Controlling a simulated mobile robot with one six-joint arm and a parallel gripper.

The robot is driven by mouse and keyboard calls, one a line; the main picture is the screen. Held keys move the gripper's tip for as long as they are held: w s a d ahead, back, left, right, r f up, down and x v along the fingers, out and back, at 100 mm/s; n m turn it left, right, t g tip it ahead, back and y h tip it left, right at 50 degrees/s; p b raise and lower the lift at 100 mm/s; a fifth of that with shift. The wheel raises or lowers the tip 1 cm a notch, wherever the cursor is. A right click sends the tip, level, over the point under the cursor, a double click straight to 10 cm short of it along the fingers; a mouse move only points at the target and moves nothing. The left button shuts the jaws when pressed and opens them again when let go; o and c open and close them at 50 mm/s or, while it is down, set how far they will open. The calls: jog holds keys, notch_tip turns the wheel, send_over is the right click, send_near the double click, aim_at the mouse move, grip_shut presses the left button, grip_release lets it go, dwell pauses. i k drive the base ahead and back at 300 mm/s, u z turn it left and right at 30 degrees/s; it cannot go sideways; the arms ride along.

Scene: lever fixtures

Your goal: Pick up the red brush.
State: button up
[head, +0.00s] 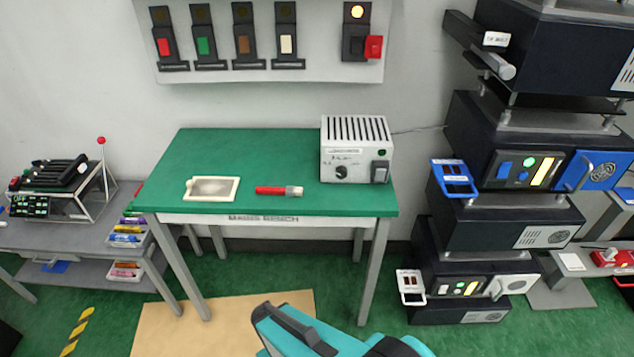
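The red brush (271,190) lies on its side on the green top of the bench (250,150), near the front edge. Its red handle points left and a short pale grey end points right. Nothing touches it. A teal and dark grey part of my own arm shows at the bottom edge of the head view, in front of the bench and well short of the brush. My gripper's fingers are not visible.
A pale shallow tray (233,190) lies left of the brush. A grey vented box (356,150) with a knob and switch stands to the right. The bench top behind the brush is clear. Dark stacked machines (505,180) stand right of the bench, and a grey side table (70,234) stands left.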

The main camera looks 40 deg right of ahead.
aim_at(291, 192)
jog(key=z, duration=0.7)
jog(key=k, duration=1)
jog(key=u, duration=0.05)
jog(key=i, duration=0.9)
